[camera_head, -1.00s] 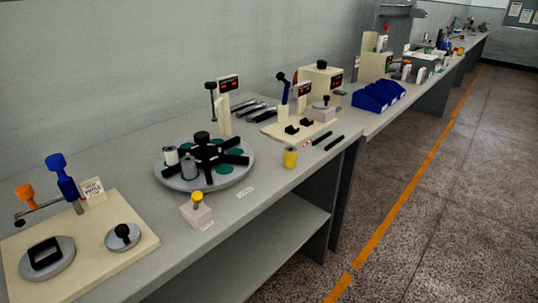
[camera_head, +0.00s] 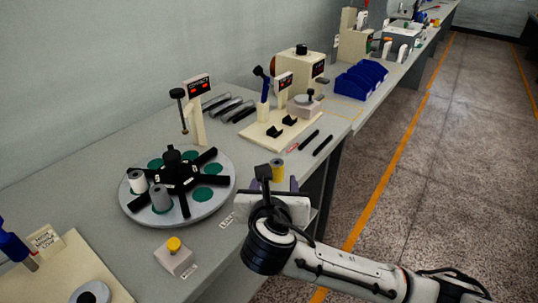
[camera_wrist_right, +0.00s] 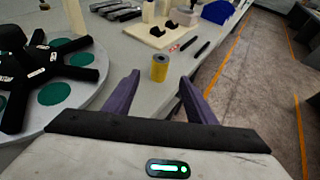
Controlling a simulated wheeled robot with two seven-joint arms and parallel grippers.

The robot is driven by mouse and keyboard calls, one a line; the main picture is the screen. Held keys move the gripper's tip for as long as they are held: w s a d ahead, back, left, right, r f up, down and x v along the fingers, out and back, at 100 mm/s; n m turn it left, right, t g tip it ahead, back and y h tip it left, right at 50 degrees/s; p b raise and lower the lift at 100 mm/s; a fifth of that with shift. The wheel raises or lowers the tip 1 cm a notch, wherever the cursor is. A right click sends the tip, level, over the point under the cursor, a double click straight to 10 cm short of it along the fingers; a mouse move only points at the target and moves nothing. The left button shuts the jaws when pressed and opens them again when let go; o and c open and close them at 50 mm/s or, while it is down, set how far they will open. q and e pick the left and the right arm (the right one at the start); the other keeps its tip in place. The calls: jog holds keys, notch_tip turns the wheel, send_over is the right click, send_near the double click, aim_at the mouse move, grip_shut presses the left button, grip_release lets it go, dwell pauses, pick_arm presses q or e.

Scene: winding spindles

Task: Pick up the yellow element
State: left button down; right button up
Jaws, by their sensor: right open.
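The yellow element (camera_head: 277,169) is a small upright cylinder with a greyish top, standing on the bench near its front edge. In the head view my right gripper partly covers its lower part. The right wrist view shows the whole yellow element (camera_wrist_right: 159,68) beyond the fingers and between their lines. My right gripper (camera_head: 272,185) is open and empty, its purple fingers spread on the near side of the element. The fingers show in the wrist view too (camera_wrist_right: 159,79). My left gripper is not in view.
A round turntable (camera_head: 213,207) with a black spider and grey spools stands left of the element. A block with a yellow button (camera_head: 174,244) is nearer. Black pens (camera_head: 322,145) and a cream fixture board (camera_head: 264,139) lie behind. The bench's front edge is close on the right.

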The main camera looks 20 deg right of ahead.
aim_at(277, 166)
jog(key=x, duration=0.3)
jog(key=shift+r, duration=0.15)
jog(key=shift+x, duration=0.9)
jog(key=x, duration=0.4)
jog(key=shift+w+d+r, duration=0.15)
jog(key=shift+w+r, duration=0.15)
jog(key=shift+w, duration=0.1)
jog(key=shift+w+d+f, duration=0.1)
jog(key=shift+w, duration=0.25)
jog(key=c, duration=1.1)
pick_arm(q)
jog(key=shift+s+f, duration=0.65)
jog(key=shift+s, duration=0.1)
pick_arm(e)
jog(key=shift+c, duration=0.2)
